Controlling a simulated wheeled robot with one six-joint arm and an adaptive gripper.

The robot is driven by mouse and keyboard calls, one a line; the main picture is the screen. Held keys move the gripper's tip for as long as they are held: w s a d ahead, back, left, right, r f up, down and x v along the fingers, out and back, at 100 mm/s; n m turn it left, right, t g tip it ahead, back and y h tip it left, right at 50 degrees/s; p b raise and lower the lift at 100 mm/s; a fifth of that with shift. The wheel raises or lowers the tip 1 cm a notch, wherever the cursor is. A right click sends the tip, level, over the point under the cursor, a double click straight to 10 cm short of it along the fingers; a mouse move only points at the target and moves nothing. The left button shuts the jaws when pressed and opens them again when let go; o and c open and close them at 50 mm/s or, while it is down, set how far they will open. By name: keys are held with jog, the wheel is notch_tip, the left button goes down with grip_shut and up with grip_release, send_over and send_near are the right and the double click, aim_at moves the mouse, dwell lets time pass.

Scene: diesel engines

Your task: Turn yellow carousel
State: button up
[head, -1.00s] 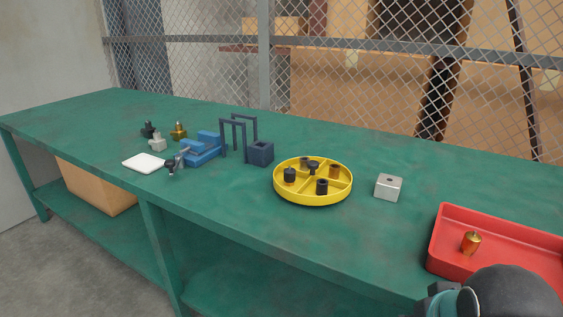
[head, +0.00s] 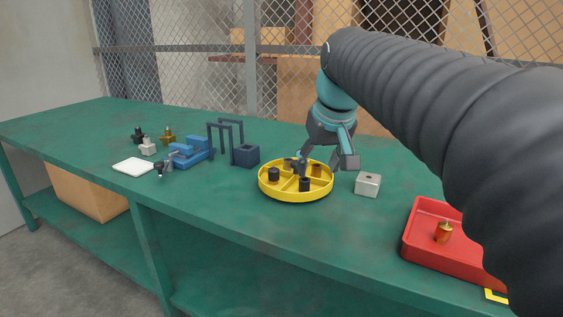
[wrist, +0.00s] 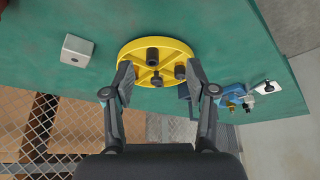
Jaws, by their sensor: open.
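The yellow carousel (head: 295,194) is a round, low tray with dividers and a dark knob at its centre, and it stands on the green bench. Several dark cylindrical parts and one brown part sit in its compartments. In the wrist view the carousel (wrist: 127,52) lies just beyond my fingertips. My gripper (head: 327,163) is open above the carousel's far right side, pointing down; in the wrist view its fingers (wrist: 158,76) are spread around part of the carousel's area. I cannot tell whether a finger touches it.
A grey block (head: 368,184) stands close right of the carousel. A red tray (head: 421,244) holding a brass part (head: 443,232) is at the right. A dark frame and box (head: 246,155), a blue vise (head: 190,153), a white plate (head: 133,166) and small fittings stand left. Wire mesh rises behind.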

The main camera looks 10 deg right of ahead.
jog(key=n, duration=0.1)
send_near(296, 162)
jog(key=shift+g, duration=0.3)
jog(key=b+x, duration=0.1)
jog(key=x, duration=0.3)
jog(key=b+x, duration=0.2)
jog(key=x, duration=0.3)
jog(key=shift+w+r, duration=0.15)
jog(key=shift+w, duration=0.1)
grip_shut()
